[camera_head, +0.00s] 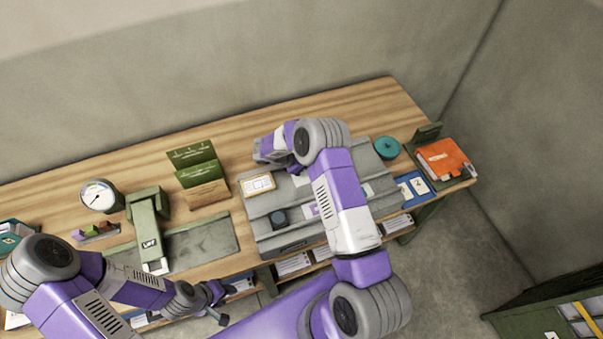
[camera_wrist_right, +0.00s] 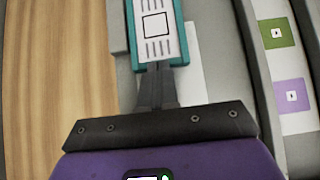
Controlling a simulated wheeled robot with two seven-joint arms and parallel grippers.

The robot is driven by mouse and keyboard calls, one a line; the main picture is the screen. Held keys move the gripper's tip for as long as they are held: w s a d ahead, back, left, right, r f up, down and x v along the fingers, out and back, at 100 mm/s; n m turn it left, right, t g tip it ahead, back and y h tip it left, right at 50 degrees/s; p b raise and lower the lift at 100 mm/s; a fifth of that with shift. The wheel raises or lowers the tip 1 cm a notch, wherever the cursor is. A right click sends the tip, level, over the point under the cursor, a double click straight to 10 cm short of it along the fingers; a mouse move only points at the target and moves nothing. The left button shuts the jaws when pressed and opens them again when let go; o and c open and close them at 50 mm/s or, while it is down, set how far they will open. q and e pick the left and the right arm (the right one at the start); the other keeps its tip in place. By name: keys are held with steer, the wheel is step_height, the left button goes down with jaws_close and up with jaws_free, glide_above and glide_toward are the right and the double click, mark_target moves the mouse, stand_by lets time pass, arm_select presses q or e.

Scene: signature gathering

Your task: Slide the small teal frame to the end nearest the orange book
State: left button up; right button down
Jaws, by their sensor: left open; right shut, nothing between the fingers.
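In the right wrist view, the small teal frame (camera_wrist_right: 134,30) surrounds a white card with a printed square and lines. It lies along a grey channel of the grooved board (camera_head: 263,228). My right gripper (camera_wrist_right: 157,75) is shut and empty, its fingertips at the near end of the frame; contact is unclear. In the head view, my right arm covers the board's middle, and I cannot make out the frame. The orange book (camera_head: 440,155) lies at the table's right end, right of the board. My left gripper (camera_head: 219,302) is open and empty, low before the table's front edge.
A round teal object (camera_head: 387,147) and blue cards (camera_head: 412,187) lie between board and book. A green press (camera_head: 148,220) and dial (camera_head: 99,195) stand left. Bare wood (camera_wrist_right: 60,80) borders the board.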

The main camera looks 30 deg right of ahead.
steer(key=d, duration=0.3)
steer(key=s+d+b, duration=0.1)
steer(key=d, duration=0.3)
steer(key=d+b, duration=0.1)
steer(key=d, duration=0.2)
steer(key=shift+s+d+f, duration=0.1)
steer(key=shift+s+d, duration=0.15)
steer(key=shift+s, duration=0.1)
steer(key=shift+a, duration=0.15)
steer(key=shift+w+a, duration=0.1)
steer(key=shift+a, duration=0.25)
steer(key=a, duration=0.3)
steer(key=shift+w+b, duration=0.25)
steer(key=shift+b, duration=0.1)
steer(key=v, duration=1)
